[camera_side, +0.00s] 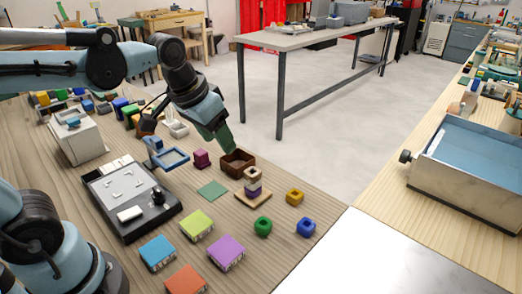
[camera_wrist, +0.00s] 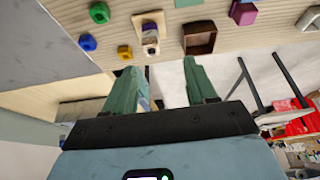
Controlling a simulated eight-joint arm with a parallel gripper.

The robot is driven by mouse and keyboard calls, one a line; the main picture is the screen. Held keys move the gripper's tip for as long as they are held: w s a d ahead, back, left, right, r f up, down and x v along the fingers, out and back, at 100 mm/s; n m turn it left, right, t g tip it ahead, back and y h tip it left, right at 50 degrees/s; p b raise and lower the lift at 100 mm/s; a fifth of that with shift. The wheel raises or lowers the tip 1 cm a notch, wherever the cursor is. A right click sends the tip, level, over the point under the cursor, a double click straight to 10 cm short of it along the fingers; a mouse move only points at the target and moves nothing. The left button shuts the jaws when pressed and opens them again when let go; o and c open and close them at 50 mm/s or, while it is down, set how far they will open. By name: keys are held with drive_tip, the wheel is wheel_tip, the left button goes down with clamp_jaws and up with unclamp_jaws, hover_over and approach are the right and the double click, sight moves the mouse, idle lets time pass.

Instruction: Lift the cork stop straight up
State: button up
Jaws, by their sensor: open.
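A pale tan, ring-like piece (camera_side: 254,172), which looks like the cork stop, sits on top of a purple block (camera_side: 253,187) on a small wooden base (camera_side: 262,199). In the wrist view the tan piece (camera_wrist: 151,49) is ahead of the fingers, left of centre between them. My gripper (camera_side: 229,150) has green fingers and is above and beside the brown box, up and left of the stack in the side view. In the wrist view my gripper (camera_wrist: 162,65) is open, with nothing between the fingers. Whether a rod runs through the stack is hard to tell.
A brown open box (camera_side: 237,164) stands close beside the stack. Yellow (camera_side: 295,197), green (camera_side: 263,227) and blue (camera_side: 306,227) ring-like pieces lie to its right and front. A flat green square (camera_side: 212,190) and a dark tray (camera_side: 130,198) are to its left.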

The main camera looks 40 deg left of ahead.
drive_tip(key=w+d+r+g, duration=0.1)
drive_tip(key=w+g, duration=0.3)
drive_tip(key=w, duration=0.3)
hover_over(253, 175)
drive_tip(key=w+a, duration=0.1)
drive_tip(key=a, duration=0.1)
drive_tip(key=shift+f, duration=3.3)
drive_tip(key=shift+d+f, duration=0.15)
drive_tip(key=shift+f, duration=1.2)
drive_tip(key=shift+d+f, duration=0.1)
drive_tip(key=shift+f, duration=1.25)
drive_tip(key=shift+a, duration=0.1)
drive_tip(key=c, duration=0.9)
